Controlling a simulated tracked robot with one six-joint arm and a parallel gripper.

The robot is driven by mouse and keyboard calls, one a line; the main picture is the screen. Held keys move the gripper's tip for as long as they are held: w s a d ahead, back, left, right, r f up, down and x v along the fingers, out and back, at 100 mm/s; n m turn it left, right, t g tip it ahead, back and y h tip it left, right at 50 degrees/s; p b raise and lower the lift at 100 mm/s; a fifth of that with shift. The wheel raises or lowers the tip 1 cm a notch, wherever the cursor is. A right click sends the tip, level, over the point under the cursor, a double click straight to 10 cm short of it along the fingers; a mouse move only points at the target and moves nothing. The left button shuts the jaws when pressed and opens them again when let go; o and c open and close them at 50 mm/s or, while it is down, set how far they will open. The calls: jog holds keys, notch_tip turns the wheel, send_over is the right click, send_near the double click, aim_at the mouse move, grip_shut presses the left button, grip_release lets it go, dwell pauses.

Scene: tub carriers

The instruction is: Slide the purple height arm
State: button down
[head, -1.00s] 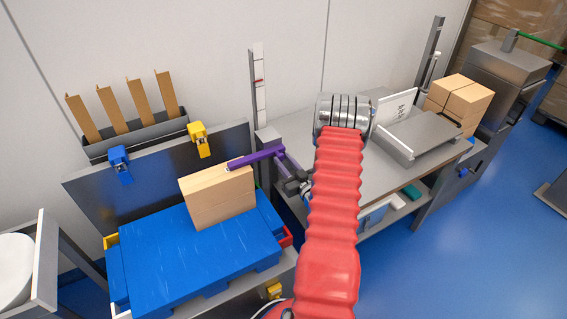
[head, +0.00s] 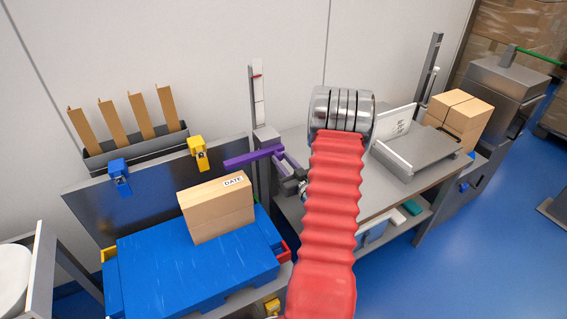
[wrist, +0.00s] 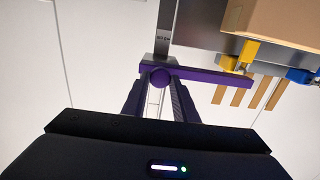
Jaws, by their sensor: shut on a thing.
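The purple height arm (head: 252,158) reaches left from the upright post with a white scale (head: 258,95). Its free end hangs above and behind the tan box (head: 218,218), with a gap between them. My gripper (head: 296,181) is partly hidden by my red arm in the head view. In the wrist view the purple arm (wrist: 205,74) runs to the right from a round purple knob, and my gripper (wrist: 159,92) is shut around the part at that knob. The box also shows at the top right of the wrist view (wrist: 272,22).
The box, with a DATE label, stands on a blue surface (head: 190,265). A dark panel with a blue clip (head: 119,172) and a yellow clip (head: 199,151) stands behind. A grey bench (head: 345,180) lies to the right, with stacked tan boxes (head: 465,112).

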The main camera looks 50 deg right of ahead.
jog(key=shift+w+d+r, duration=0.1)
jog(key=shift+r, duration=0.3)
jog(key=c, duration=1.7)
grip_release()
jog(key=shift+c, duration=0.2)
jog(key=o, duration=0.3)
jog(key=shift+f, duration=0.15)
jog(key=shift+s, duration=0.2)
jog(key=v, duration=1.3)
jog(key=shift+s+a, duration=0.25)
jog(key=shift+s, duration=0.05)
jog(key=shift+f, duration=0.1)
